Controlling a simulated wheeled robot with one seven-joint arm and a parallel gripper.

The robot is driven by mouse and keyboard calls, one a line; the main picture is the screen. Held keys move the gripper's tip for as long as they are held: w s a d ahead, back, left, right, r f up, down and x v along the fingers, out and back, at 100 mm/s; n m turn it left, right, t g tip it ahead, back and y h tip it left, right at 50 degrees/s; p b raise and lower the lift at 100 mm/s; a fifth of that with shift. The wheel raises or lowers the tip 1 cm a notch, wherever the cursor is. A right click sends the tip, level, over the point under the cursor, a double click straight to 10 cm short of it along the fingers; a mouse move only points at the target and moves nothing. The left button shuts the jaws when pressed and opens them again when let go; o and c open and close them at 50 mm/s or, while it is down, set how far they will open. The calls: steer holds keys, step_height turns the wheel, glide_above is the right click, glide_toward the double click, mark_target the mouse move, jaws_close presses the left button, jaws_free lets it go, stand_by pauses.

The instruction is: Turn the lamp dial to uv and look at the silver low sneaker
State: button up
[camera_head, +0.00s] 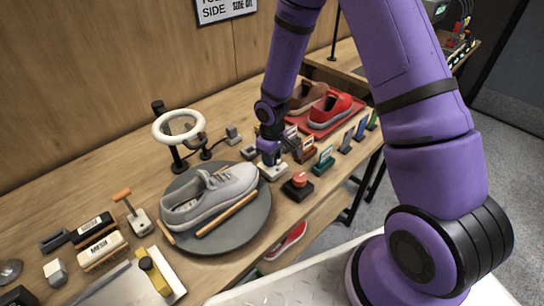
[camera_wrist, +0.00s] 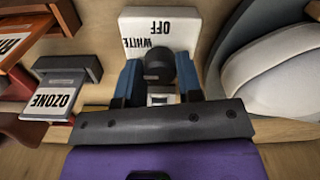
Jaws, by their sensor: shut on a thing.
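The white lamp dial box (camera_wrist: 185,28) shows the words OFF and WHITE in the wrist view; any other mark is hidden. Its black knob (camera_wrist: 158,65) sits between the two blue fingers of my gripper (camera_wrist: 160,82), which is shut on it. In the head view my gripper (camera_head: 270,160) points down at the dial box (camera_head: 273,173), right of the turntable. The silver low sneaker (camera_head: 212,192) lies on the round grey turntable (camera_head: 235,238). The white ring lamp (camera_head: 160,127) stands behind it, its light colour unclear.
An OZONE-labelled block (camera_wrist: 57,100) is close left of my gripper in the wrist view. A red button (camera_head: 300,180) stands right of the dial box. A red tray (camera_head: 352,112) holds red and brown shoes behind my arm. MESH-labelled brushes (camera_head: 103,252) lie at front left.

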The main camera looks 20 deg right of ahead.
steer(key=n, duration=0.5)
steer(key=shift+n, duration=0.3)
stand_by(0.4)
steer(key=o, duration=0.9)
steer(key=shift+r, duration=0.1)
step_height(320, 180, up, 11)
steer(key=shift+f, duration=0.2)
